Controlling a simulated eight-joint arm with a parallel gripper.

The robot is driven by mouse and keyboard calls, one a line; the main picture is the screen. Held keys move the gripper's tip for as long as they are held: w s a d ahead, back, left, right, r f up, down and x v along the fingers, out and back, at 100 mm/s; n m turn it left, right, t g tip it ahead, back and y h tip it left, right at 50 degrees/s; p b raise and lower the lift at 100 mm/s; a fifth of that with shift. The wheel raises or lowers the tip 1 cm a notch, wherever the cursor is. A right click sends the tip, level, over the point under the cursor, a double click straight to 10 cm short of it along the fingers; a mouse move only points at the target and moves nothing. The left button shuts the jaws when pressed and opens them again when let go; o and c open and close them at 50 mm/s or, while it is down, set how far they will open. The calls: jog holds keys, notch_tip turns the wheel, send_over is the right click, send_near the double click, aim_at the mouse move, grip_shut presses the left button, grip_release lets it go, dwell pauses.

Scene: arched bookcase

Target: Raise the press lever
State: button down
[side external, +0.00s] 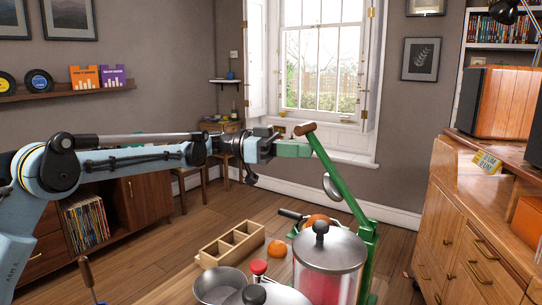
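The press lever (339,178) is a long green bar that slopes up and left from the green press frame (370,258). A brown wooden handle (304,129) crosses its upper end. My gripper (296,149) reaches in from the left, with its green fingertips right at the lever, just below the handle. I cannot tell whether the fingers touch or enclose the lever, or how far apart they are. A metal press cup (332,187) hangs beside the lever. The lower press is partly hidden behind a glass jar with a metal lid (329,247).
A wooden cabinet (460,225) stands at right. Open air surrounds the raised arm.

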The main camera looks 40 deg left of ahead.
jog(key=shift+d+r, duration=0.5)
jog(key=shift+r, duration=0.05)
jog(key=shift+d+r, duration=0.25)
jog(key=shift+d, duration=0.05)
jog(key=shift+a, duration=0.15)
jog(key=a+f, duration=0.1)
jog(key=a, duration=0.6)
jog(key=shift+a, duration=0.15)
dwell(0.6)
jog(key=shift+r, duration=1.9)
